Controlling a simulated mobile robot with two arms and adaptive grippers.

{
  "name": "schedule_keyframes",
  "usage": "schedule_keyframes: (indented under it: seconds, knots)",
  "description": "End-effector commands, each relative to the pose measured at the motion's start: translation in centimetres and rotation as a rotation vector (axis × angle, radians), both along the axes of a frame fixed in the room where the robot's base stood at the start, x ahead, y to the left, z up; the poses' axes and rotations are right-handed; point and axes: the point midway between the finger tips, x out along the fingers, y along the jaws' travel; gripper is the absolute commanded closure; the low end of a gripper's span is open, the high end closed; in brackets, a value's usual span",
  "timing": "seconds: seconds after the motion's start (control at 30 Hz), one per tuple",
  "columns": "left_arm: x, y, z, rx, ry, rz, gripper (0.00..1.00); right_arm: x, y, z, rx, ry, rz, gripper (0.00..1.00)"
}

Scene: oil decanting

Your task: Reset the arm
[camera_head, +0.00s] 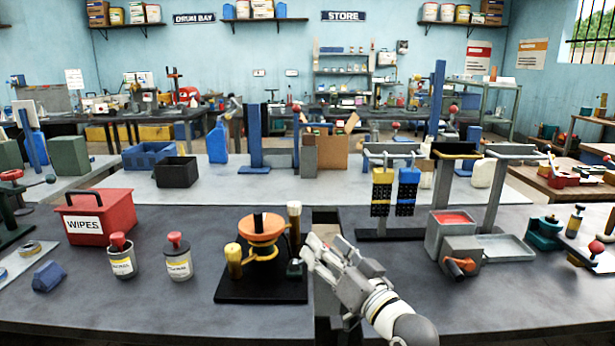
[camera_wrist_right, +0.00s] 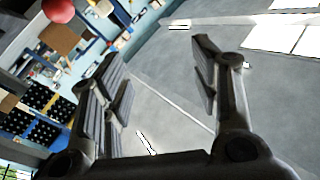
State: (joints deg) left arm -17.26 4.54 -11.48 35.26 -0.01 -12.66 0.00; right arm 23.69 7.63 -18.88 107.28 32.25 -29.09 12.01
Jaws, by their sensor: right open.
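My right gripper (camera_head: 321,246) is at the middle of the front bench, just right of a black stand with an orange round top (camera_head: 262,228). My right arm comes in from the lower right. In the right wrist view, the two fingers (camera_wrist_right: 157,55) are apart with nothing between them, over grey surface. I cannot tell from the head view whether the gripper touches the small dark piece (camera_head: 295,268) at the stand's right edge. My left gripper does not show in the head view.
Left of the stand are two red-capped containers (camera_head: 121,258) (camera_head: 177,257) and a red wipes box (camera_head: 98,216). To the right stand a grey box with a red inside (camera_head: 452,230) and a rack with yellow and blue hanging pieces (camera_head: 382,190). The bench front right is clear.

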Motion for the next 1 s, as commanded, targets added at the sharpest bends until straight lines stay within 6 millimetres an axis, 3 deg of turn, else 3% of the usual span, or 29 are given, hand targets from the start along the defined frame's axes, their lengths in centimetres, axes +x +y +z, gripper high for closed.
schedule_keyframes:
  seconds: [0.37,0.67,0.77,0.9,1.0]
  knots:
    - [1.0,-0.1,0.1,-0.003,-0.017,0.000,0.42,-2.7,-1.0,-6.8,-0.124,0.135,-0.024,0.44]
    - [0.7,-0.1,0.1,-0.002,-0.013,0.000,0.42,-7.9,-3.3,-15.5,-0.298,0.334,-0.055,0.44]
    - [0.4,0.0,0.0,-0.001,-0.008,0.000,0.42,-11.4,-4.9,-19.7,-0.389,0.448,-0.068,0.44]
    - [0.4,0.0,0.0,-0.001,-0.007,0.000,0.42,-18.2,-8.1,-25.6,-0.544,0.647,-0.089,0.44]
    - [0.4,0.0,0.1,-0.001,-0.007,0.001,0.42,-22.9,-10.3,-28.5,-0.637,0.775,-0.100,0.44]
